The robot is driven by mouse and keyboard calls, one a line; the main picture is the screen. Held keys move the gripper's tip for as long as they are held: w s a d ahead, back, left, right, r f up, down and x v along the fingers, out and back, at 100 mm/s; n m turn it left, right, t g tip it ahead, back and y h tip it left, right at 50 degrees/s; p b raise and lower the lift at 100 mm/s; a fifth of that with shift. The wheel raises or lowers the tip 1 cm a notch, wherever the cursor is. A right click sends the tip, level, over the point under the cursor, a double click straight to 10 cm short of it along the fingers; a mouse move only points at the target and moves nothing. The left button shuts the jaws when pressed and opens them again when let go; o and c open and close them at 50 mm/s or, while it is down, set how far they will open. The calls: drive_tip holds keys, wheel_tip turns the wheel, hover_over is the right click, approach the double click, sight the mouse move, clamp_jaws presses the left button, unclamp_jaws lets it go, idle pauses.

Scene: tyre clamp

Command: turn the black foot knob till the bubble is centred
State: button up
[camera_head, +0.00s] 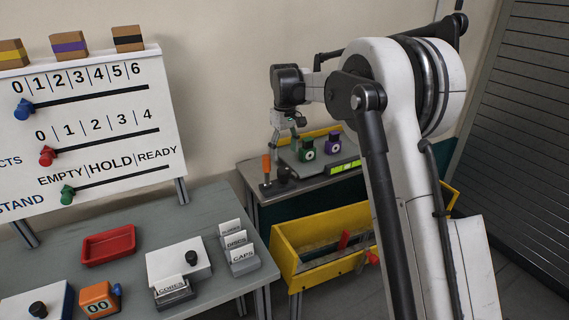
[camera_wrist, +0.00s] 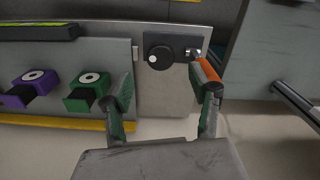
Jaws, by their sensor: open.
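The black foot knob (camera_wrist: 158,57), with a white dot on its face, sits on a grey plate in the wrist view. In the head view the knob (camera_head: 284,173) is small and dark, beside the orange-handled lever. My gripper (camera_wrist: 166,92) is open and empty; its fingers are apart, with the knob beyond the gap between them. In the head view my gripper (camera_head: 297,132) hangs above the bench device. A bright yellow-green level strip (camera_head: 344,167) lies at the device's front; part of the level (camera_wrist: 38,33) also shows in the wrist view. I cannot make out the bubble.
The orange handle (camera_wrist: 207,72) stands close by my right finger in the wrist view. Green (camera_wrist: 88,97) and purple (camera_wrist: 32,90) clamp blocks lie left of the knob. A yellow bin (camera_head: 286,262) stands below the bench in the head view.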

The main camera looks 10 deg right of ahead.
drive_tip(key=shift+r, duration=1.9)
drive_tip(key=s+d+r+m+t, duration=0.2)
drive_tip(key=s+r, duration=0.3)
drive_tip(key=s, duration=0.6)
drive_tip(key=s+d+r+m+t, duration=0.15)
drive_tip(key=s+r, duration=0.35)
drive_tip(key=s, duration=0.7)
drive_tip(key=s+d+f+m+t, duration=0.1)
drive_tip(key=s+f, duration=0.3)
drive_tip(key=s, duration=0.7)
drive_tip(key=s+d+f+m+t, duration=0.1)
drive_tip(key=s+f, duration=0.4)
drive_tip(key=s, duration=0.6)
drive_tip(key=shift+s+d+m+t, duration=0.15)
drive_tip(key=shift+d+m+t, duration=0.3)
drive_tip(key=shift+t, duration=0.4)
